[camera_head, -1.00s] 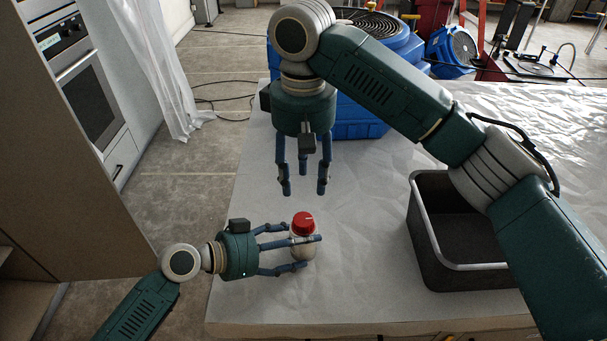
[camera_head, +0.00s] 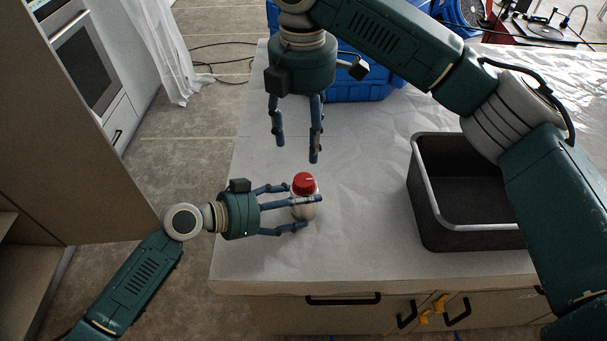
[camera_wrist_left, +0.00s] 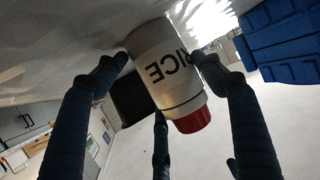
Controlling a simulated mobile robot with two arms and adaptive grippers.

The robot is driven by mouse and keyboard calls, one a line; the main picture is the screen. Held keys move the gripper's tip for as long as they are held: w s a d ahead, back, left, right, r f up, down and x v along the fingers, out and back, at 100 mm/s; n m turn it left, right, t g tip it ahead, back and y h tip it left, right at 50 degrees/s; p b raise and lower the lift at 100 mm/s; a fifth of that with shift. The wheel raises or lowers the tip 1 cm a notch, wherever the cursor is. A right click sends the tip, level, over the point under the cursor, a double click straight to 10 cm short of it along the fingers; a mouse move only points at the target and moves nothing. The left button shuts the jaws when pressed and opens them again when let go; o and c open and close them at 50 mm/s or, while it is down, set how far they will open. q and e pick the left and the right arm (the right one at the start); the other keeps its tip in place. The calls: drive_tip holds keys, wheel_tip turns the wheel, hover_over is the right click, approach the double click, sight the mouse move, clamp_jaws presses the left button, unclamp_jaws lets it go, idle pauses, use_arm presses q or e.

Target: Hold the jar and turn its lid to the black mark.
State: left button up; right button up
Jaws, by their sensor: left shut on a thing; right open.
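The jar (camera_head: 304,210) is a pale container with a red lid (camera_head: 304,183), upright on the covered counter. A short pale line shows on the lid's top; I cannot make out a black mark. In the left wrist view, the jar (camera_wrist_left: 160,62) shows dark letters reading RICE, and the lid (camera_wrist_left: 194,121) is at its lower end in the picture. My left gripper (camera_head: 307,211) is shut around the jar's body from the left, below the lid. My right gripper (camera_head: 298,148) is open and empty, pointing down above and behind the lid, apart from it.
A dark metal pan (camera_head: 430,215) stands to the right on the crumpled pale sheet (camera_head: 365,180). A blue machine (camera_head: 352,95) stands behind my right gripper. Counter drawers with black handles (camera_head: 343,300) face the front. The sheet between jar and pan is clear.

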sight(303, 181)
wheel_tip(303, 181, down, 12)
drive_tip(key=n, duration=0.9)
